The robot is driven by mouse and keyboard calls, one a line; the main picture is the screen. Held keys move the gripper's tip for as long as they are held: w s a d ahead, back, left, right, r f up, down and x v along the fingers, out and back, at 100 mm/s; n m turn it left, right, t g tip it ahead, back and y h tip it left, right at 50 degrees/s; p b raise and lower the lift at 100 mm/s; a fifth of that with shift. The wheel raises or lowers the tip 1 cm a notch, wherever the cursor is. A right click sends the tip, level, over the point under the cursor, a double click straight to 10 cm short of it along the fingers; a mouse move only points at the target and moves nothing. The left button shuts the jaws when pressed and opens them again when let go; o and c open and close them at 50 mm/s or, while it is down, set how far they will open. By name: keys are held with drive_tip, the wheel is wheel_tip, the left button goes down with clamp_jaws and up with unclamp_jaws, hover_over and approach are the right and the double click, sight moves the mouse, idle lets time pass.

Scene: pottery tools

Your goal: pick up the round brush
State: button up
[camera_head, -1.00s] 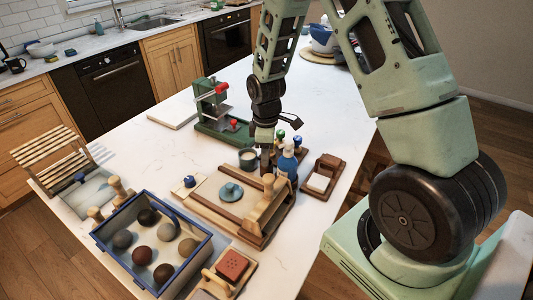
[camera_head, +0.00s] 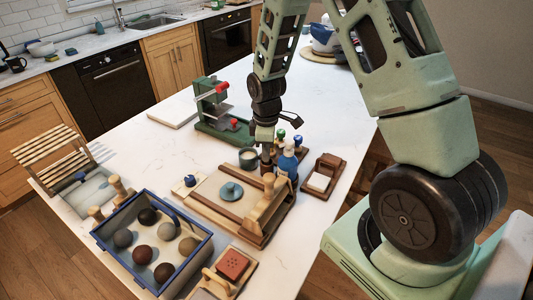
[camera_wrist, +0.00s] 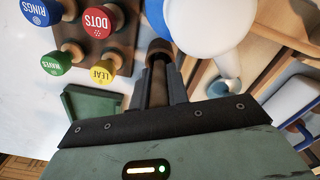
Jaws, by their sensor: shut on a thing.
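My gripper (camera_head: 267,146) points down over the worktop beside the blue bottle (camera_head: 288,160). In the wrist view my gripper (camera_wrist: 158,92) is shut on a slim brown, round-ended thing (camera_wrist: 159,50), which I take to be the round brush. Its dark shaft shows between the two grey fingers. The rest of it is hidden by the fingers and the gripper body. In the head view a brown part (camera_head: 268,168) shows below the fingertips. I cannot tell whether it touches the table.
Stamps with coloured caps, such as the red one (camera_wrist: 97,20), stand close to the left of the fingers in the wrist view. A blue-rimmed tray (camera_head: 112,252) holds several balls.

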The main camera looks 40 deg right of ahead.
wheel_tip(320, 180, up, 13)
drive_tip(key=shift+f+p, duration=0.2)
drive_tip(key=shift+p, duration=0.25)
wheel_tip(320, 180, up, 4)
drive_tip(key=p, duration=0.3)
drive_tip(key=shift+f, duration=0.15)
drive_tip(key=shift+f, duration=0.1)
